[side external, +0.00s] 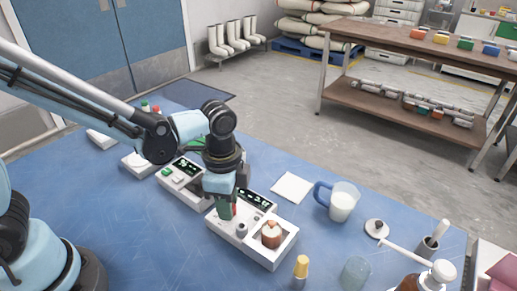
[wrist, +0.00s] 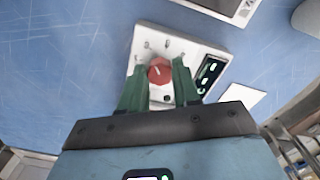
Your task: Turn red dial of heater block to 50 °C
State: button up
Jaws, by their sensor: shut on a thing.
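The heater block (side external: 268,258) is a white unit on the blue table, with a lit display (side external: 256,200) whose digits are too small to read. Its round red dial (wrist: 160,71) shows in the wrist view with a pale pointer mark; I cannot read its scale. My gripper (side external: 227,211) points down over the block in the side view. In the wrist view its green fingers (wrist: 157,82) stand on either side of the dial, shut on it. In the side view the fingers and arm hide most of the dial.
A similar white unit (side external: 172,173) with a green button stands left of the block. A brown-filled vessel (side external: 271,236) sits in the block's right part. A white square (side external: 292,188), a blue-handled jug (side external: 341,203) and a yellow-capped vial (side external: 301,268) are nearby. The table's left front is clear.

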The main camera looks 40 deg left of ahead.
jog(key=m, duration=0.3)
jog(key=shift+m, duration=2.2)
jog(key=o, duration=1.1)
jog(key=shift+c, duration=0.2)
jog(key=shift+r, duration=0.1)
notch_tip(320, 180, up, 12)
